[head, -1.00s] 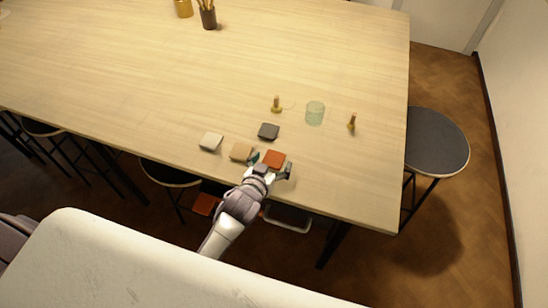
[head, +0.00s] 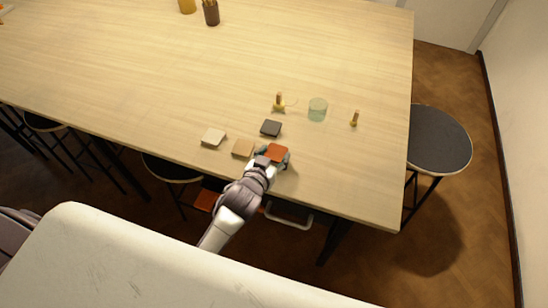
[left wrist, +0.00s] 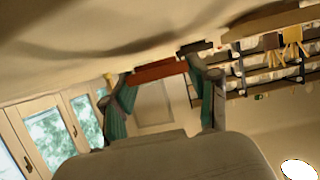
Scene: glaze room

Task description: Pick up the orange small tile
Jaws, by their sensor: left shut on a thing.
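The orange small tile (head: 277,152) is near the front edge of the wooden table, at the right end of a row of small tiles. My left gripper (head: 272,157) is shut on it, with a finger at each side. In the left wrist view the tile (left wrist: 158,71) shows as an orange-red strip between the two green-padded fingers of the gripper (left wrist: 162,85). I cannot tell whether the tile touches the table. My right gripper is in neither view.
A tan tile (head: 243,147), a white tile (head: 213,137) and a dark grey tile (head: 271,128) lie close by. A glass cup (head: 318,109) and two small brass-coloured pieces (head: 279,102) (head: 354,119) stand farther back. A stool (head: 440,138) stands right of the table (head: 150,75).

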